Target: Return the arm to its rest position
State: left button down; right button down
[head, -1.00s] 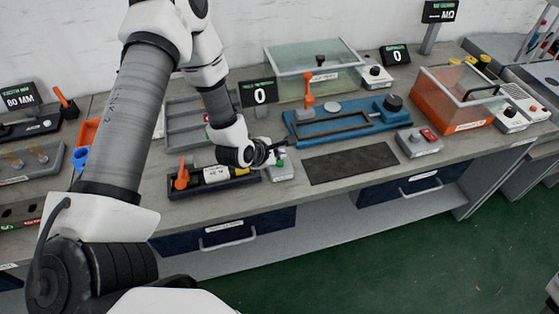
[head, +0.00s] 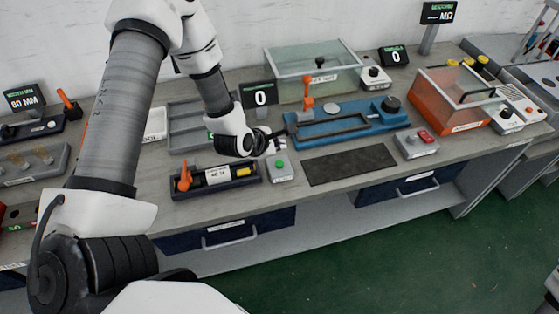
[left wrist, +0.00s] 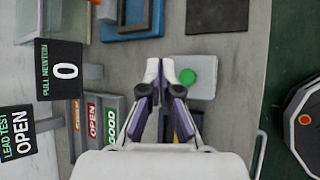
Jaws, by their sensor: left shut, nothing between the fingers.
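My left arm comes in from the left in the head view, raised over the bench. Its gripper (head: 277,142) is shut and empty, in the air just behind and above a small grey box with a green button (head: 281,168). In the left wrist view the shut fingers (left wrist: 161,70) point away from the camera, with the green-button box (left wrist: 200,76) beside the tips at the right. The gripper appears apart from the box. My right gripper is not in view.
A blue fixture (head: 345,124) and a glass-sided box (head: 312,75) stand behind. A "0" display (head: 259,95) rises near my forearm. The dark mat (head: 349,164) is bare.

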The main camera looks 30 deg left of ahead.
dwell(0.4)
pick_arm(q)
jog(key=s+d+f+m+g, duration=0.1)
jog(key=s+f+m, duration=0.1)
jog(key=s+m, duration=0.1)
jog(key=s+d+f+m+g, duration=0.1)
jog(key=s+d+f+m, duration=0.1)
jog(key=s+f+m, duration=0.1)
jog(key=s+d+f+m+g, duration=0.2)
jog(key=s+f+m, duration=0.1)
jog(key=s+m, duration=0.2)
jog(key=shift+s+d+f, duration=0.1)
jog(key=shift+f, duration=0.1)
jog(key=s+d+f+m+g+b, duration=0.1)
jog(key=s+f+m+g, duration=0.1)
jog(key=s+f+m, duration=0.2)
jog(key=s+d+f+m+g+b, duration=0.1)
jog(key=s+d+f+m+g, duration=0.1)
jog(key=s+m, duration=0.8)
jog(key=shift+s+f+m+g+y+b, duration=0.35)
jog(key=shift+s+f+g, duration=0.25)
jog(key=shift+s+f, duration=0.45)
jog(key=shift+s+d+r, duration=0.1)
jog(key=shift+s+r, duration=0.15)
